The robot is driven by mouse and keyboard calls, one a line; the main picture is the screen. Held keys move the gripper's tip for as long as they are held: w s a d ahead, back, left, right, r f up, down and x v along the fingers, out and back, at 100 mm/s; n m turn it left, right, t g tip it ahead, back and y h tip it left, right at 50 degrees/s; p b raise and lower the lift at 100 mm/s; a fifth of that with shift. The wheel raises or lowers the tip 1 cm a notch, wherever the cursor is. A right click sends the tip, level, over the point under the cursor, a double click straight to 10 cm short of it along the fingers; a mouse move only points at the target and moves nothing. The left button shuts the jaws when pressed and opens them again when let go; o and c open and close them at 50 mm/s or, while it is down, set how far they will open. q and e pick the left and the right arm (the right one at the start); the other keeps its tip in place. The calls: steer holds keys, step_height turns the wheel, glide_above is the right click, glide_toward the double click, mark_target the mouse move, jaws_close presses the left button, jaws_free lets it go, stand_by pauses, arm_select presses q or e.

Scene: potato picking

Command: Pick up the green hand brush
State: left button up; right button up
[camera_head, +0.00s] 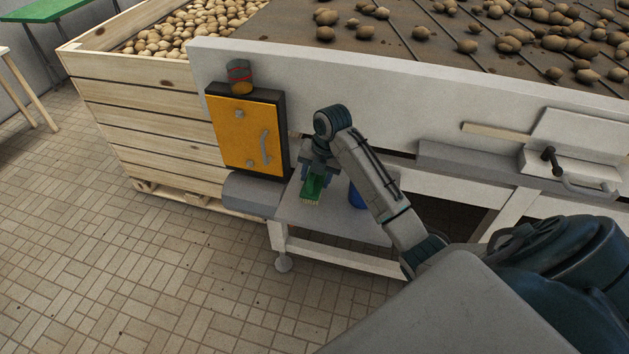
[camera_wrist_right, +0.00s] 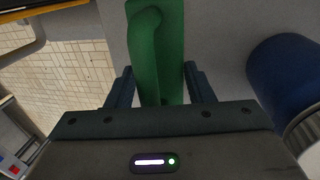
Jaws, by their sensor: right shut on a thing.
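The green hand brush (camera_head: 313,189) is at the low grey shelf below the conveyor's side panel, with pale bristles at its lower end. My right gripper (camera_head: 314,178) is shut on it from above. In the right wrist view the brush (camera_wrist_right: 157,50) stretches up from between the two dark fingers of my right gripper (camera_wrist_right: 160,88). I cannot tell whether the brush still touches the shelf. My left gripper is not in view.
A blue cylindrical container (camera_head: 357,196) stands on the grey shelf (camera_head: 290,212), right of the brush; it also shows in the wrist view (camera_wrist_right: 285,75). A yellow cabinet (camera_head: 243,130) is on the left. A wooden crate (camera_head: 150,130) holds potatoes. Tiled floor lies open in front.

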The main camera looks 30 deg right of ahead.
steer(key=shift+r, duration=0.15)
steer(key=shift+w+r+b, duration=0.1)
steer(key=shift+r+b, duration=0.35)
steer(key=shift+r, duration=0.15)
steer(key=shift+s+r+b, duration=0.3)
steer(key=shift+r+b, duration=0.35)
steer(key=shift+r, duration=0.3)
steer(key=s+a+r, duration=0.1)
steer(key=s+a, duration=0.2)
steer(key=s, duration=1.2)
steer(key=shift+s+r+b, duration=0.15)
steer(key=shift+r+b, duration=0.15)
steer(key=shift+r, duration=0.05)
steer(key=shift+o, duration=1)
steer(key=shift+f+b, duration=0.3)
steer(key=shift+f, duration=0.05)
steer(key=shift+c, duration=0.2)
steer(key=shift+d+r, duration=0.1)
steer(key=shift+r, duration=0.05)
